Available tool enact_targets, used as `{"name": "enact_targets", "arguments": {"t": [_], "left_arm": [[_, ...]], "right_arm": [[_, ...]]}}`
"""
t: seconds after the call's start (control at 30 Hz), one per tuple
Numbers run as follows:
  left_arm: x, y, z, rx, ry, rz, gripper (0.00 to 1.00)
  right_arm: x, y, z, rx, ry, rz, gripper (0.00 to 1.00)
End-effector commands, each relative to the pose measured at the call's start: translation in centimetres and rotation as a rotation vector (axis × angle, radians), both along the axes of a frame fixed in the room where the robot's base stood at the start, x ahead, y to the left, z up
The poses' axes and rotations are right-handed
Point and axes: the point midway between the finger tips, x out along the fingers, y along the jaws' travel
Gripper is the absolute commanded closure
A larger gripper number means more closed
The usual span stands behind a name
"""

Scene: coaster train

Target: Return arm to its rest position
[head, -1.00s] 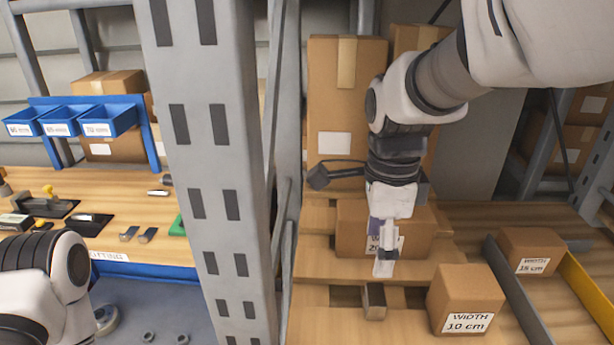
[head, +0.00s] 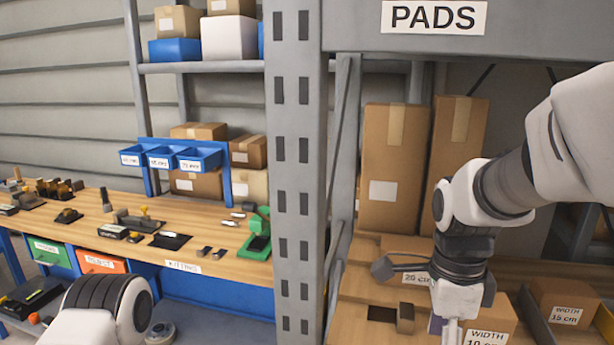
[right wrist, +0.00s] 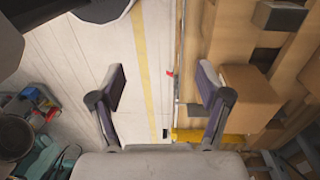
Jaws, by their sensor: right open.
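My right arm comes in from the right in the head view. Its gripper (head: 450,330) hangs down at the lower edge of the picture, in front of the left side of the box marked 10 cm (head: 490,338); its tips are cut off there.
Boxes marked 20 cm (head: 412,279) and 15 cm (head: 566,303) sit on the wooden deck. A grey rack post (head: 294,180) stands between the deck and the workbench (head: 80,213). Tall cartons (head: 393,165) stand behind the arm. A yellow rail (right wrist: 195,135) shows in the right wrist view.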

Motion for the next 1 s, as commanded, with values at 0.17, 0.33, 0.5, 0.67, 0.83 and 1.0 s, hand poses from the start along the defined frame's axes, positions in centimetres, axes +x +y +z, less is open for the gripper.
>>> {"name": "enact_targets", "arguments": {"t": [0.17,0.33,0.5,0.67,0.83,1.0], "left_arm": [[0.0,0.0,-0.1,0.0,-0.001,0.0,0.6],[0.0,0.0,0.0,0.0,0.0,0.0,0.6],[0.0,0.0,-0.1,0.0,0.0,0.0,0.6],[0.0,0.0,-0.1,0.0,0.0,0.0,0.6],[0.0,0.0,0.0,0.0,0.0,0.0,0.6],[0.0,0.0,0.0,0.0,0.0,0.0,0.6]], "right_arm": [[-0.5,-0.2,-4.4,0.017,0.121,-0.007,0.23],[-2.8,-0.6,-10.0,0.037,0.293,-0.019,0.23],[-6.8,-1.6,-17.4,0.051,0.475,-0.02,0.23],[-13.7,-3.4,-27.1,0.102,0.603,0.127,0.23],[-22.9,-5.6,-36.3,0.231,0.565,0.545,0.23],[-24.5,-6.6,-40.2,0.27,0.293,1.094,0.23]]}}
